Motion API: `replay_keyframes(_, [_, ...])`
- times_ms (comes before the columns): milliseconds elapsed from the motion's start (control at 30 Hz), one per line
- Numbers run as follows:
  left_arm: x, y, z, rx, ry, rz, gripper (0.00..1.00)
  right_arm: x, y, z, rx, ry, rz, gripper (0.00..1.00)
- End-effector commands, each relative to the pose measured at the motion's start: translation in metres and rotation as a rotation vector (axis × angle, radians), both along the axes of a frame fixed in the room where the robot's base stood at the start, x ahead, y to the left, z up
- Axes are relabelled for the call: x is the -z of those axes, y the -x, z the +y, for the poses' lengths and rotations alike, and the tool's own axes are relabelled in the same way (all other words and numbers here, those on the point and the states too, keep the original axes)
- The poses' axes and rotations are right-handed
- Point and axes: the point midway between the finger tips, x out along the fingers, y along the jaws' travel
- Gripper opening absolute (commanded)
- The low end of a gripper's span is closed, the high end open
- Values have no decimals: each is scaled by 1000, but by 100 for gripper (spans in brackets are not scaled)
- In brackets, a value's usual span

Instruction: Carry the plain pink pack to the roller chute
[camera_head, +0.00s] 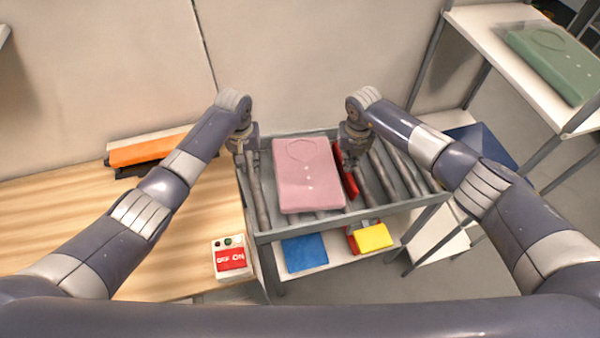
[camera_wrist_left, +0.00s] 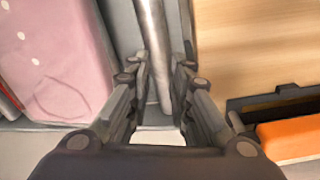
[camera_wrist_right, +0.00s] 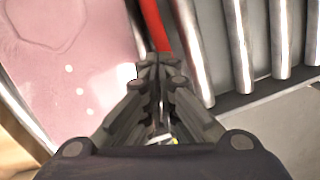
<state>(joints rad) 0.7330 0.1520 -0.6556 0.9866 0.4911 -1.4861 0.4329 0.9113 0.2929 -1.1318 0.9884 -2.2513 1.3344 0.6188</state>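The plain pink pack (camera_head: 308,180) lies flat on the roller chute (camera_head: 400,206), across its left-hand rollers. My left gripper (camera_head: 245,160) is open and empty, beside the pack's left side. In the left wrist view the pack (camera_wrist_left: 55,65) is apart from the fingers (camera_wrist_left: 162,75), with a roller between. My right gripper (camera_head: 350,160) is close to the pack's right side. In the right wrist view its fingertips (camera_wrist_right: 160,68) are together with nothing seen between them, and the pack (camera_wrist_right: 75,60) is to their left.
A red item (camera_head: 347,182) lies beside the pack on the chute. Blue (camera_head: 305,252) and yellow (camera_head: 374,237) packs are on the shelf below. A wooden table (camera_head: 60,215) holds an orange item (camera_head: 142,152) and a switch box (camera_head: 229,260). A green pack (camera_head: 560,62) rests on the right shelf.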

Motion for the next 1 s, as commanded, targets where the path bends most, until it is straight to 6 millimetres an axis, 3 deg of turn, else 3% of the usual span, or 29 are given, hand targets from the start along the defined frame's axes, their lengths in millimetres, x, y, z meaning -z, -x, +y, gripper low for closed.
replay_keyframes(167, [0,0,0,0,0,0,20,0,0,0,0,0,1,0])
replay_keyframes(267, [0,0,0,0,-1,0,20,0,0,-1,0,1,1,20])
replay_keyframes(667, [-3,0,0,0,0,-1,20,0,0,-1,1,2,1,20])
replay_keyframes(867, [-27,1,0,-1,1,-4,20,0,0,-1,1,2,1,20])
replay_keyframes(1000, [-58,3,0,1,1,-5,20,0,0,-1,1,2,1,20])
